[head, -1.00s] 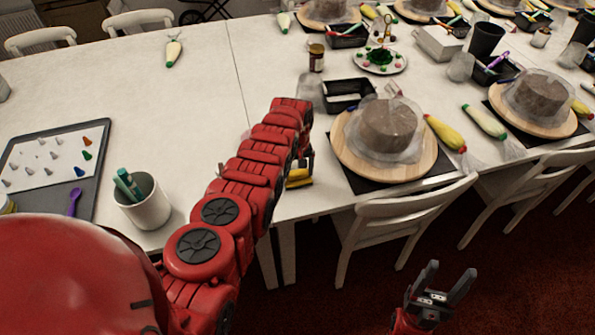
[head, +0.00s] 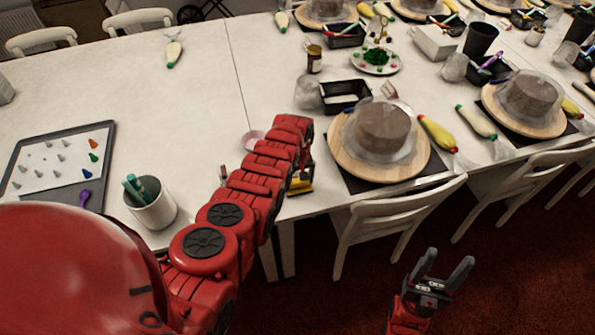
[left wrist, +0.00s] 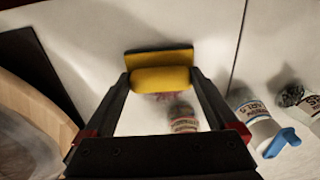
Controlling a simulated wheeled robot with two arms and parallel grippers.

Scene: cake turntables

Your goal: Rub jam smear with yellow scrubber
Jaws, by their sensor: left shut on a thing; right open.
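The yellow scrubber (left wrist: 160,78) with a dark backing is held between the fingers of my left gripper (left wrist: 160,84), low over the white table. In the head view the scrubber (head: 300,187) shows near the table's front edge, partly hidden by my red left arm. Reddish marks that look like the jam smear (left wrist: 166,97) show beside the scrubber in the left wrist view. I cannot tell whether the scrubber touches the table or covers part of the smear. My right gripper (head: 447,264) is open and empty, over the floor in front of the table.
A small jar (left wrist: 183,118) and a blue-capped bottle (left wrist: 262,125) are near my left gripper. The round wooden turntable (head: 340,155) with a wrapped cake (head: 384,130) is to its right. A white cup (head: 152,205) stands left of my arm. A chair (head: 400,205) is at the front edge.

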